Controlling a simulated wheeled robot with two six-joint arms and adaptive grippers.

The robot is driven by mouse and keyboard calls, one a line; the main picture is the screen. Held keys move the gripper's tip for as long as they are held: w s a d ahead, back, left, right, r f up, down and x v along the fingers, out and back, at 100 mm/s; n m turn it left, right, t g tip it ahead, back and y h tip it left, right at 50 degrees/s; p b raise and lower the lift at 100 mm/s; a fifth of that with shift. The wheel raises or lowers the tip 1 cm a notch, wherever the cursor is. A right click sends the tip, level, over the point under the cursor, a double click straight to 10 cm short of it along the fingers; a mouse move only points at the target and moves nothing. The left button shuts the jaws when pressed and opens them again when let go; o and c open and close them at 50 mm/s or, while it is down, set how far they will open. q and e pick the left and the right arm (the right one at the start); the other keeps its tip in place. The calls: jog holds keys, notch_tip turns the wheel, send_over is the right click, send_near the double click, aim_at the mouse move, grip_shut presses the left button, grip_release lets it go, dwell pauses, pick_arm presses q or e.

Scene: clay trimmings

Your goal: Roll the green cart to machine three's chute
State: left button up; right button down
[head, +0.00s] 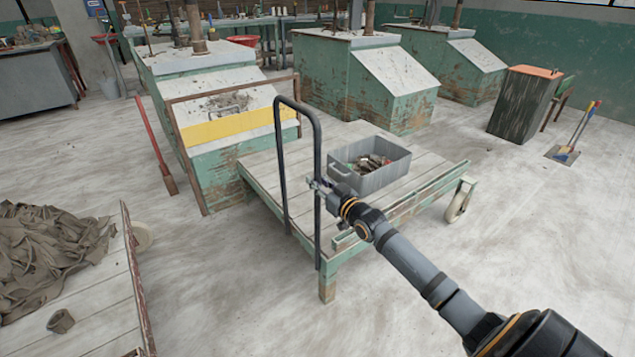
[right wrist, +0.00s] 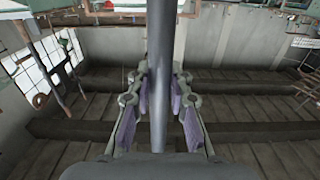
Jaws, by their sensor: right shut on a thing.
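The green cart (head: 407,187) is a worn low platform with a plank deck and a dark tubular push handle (head: 317,238) at its near left end. A grey bin (head: 375,177) with scraps stands on its deck. My right gripper (head: 322,187) is shut on the handle's near upright; in the right wrist view the bar (right wrist: 161,70) runs between both fingers. Three green machines with sloped pale chutes stand behind: a near one with a yellow band (head: 228,127), a middle one (head: 398,72) and a far one (head: 478,54). I cannot read any numbers. My left gripper is out of view.
Another cart (head: 98,300) with grey-brown clay or cloth stands at the left. A red-handled tool (head: 152,140) leans by the near machine. A dark cabinet (head: 522,105) and a shovel (head: 568,152) are at the right. The floor right and in front is clear.

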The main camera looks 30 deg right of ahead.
jog(key=a+p, duration=0.2)
jog(key=a, duration=0.6)
jog(key=shift+s+p, duration=0.35)
jog(key=shift+p, duration=0.05)
jog(key=shift+a+f, duration=0.1)
jog(key=shift+a, duration=0.05)
jog(key=a, duration=0.7)
jog(key=shift+s+a+b, duration=0.35)
jog(key=shift+a, duration=0.15)
